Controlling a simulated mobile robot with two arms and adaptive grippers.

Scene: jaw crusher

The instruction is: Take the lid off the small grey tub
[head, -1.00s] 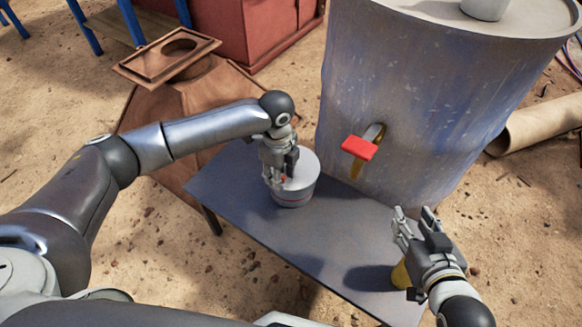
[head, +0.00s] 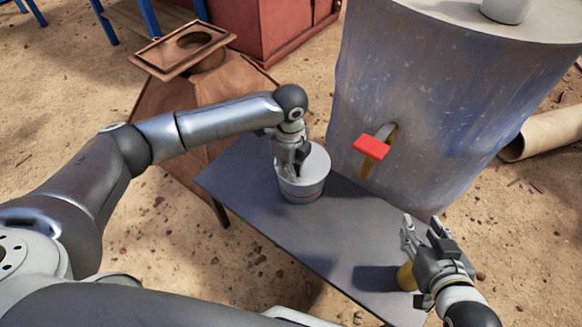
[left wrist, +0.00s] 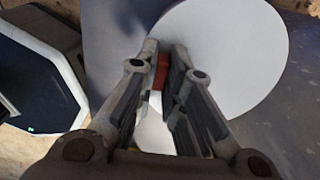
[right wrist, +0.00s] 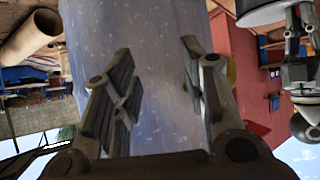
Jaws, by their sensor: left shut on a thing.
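The small grey tub (head: 303,192) stands upright on the dark table, with its pale round lid (head: 318,163) on top. The lid fills much of the left wrist view (left wrist: 240,55) as a white disc. My left gripper (head: 291,172) points down over the lid's near left part. In the left wrist view its fingers (left wrist: 161,78) are shut on a small red piece (left wrist: 161,71) on the lid; the fingers hide part of it. My right gripper (head: 424,228) is open and empty over the table's right end, and its spread fingers show in the right wrist view (right wrist: 155,75).
A big blue-grey drum (head: 440,110) with a red-handled tap (head: 371,147) stands right behind the table (head: 255,205). A yellow object (head: 405,277) is beside my right gripper, partly hidden. A wooden hopper-like stand (head: 190,110) is at left. The table's middle is clear.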

